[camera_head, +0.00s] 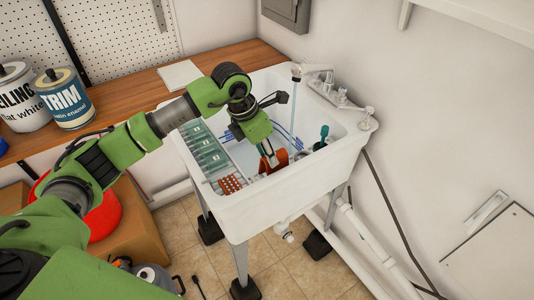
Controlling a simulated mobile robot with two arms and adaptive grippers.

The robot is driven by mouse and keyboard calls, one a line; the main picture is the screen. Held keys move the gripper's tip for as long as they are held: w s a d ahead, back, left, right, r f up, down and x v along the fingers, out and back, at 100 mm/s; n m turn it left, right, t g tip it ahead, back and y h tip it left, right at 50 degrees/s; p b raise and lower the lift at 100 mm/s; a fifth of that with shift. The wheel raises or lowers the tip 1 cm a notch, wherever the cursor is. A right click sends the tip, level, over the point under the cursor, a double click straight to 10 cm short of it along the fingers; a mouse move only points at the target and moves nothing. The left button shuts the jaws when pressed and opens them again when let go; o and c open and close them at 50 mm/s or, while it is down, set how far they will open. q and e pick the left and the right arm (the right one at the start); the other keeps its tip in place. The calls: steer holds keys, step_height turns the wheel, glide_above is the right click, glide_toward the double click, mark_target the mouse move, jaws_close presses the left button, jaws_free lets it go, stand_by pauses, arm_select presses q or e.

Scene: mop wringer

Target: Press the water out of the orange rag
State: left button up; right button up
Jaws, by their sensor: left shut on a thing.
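A white utility sink (290,196) stands against the wall. My left gripper (271,160) reaches down into its basin from above and is shut on the orange rag (279,157). The rag shows on both sides of the fingertips; its lower part is hard to make out. A rack with teal slats (207,153) lies along the sink's left side. At its near end is a small orange-and-white dotted panel (231,184), apart from the gripper. My right gripper is not in view.
A faucet (340,95) stands at the sink's back right, and a thin stream falls from its spout. A dark green-handled item (322,137) stands in the basin's right part. Paint cans (66,98) stand on the wooden counter (130,95) at left.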

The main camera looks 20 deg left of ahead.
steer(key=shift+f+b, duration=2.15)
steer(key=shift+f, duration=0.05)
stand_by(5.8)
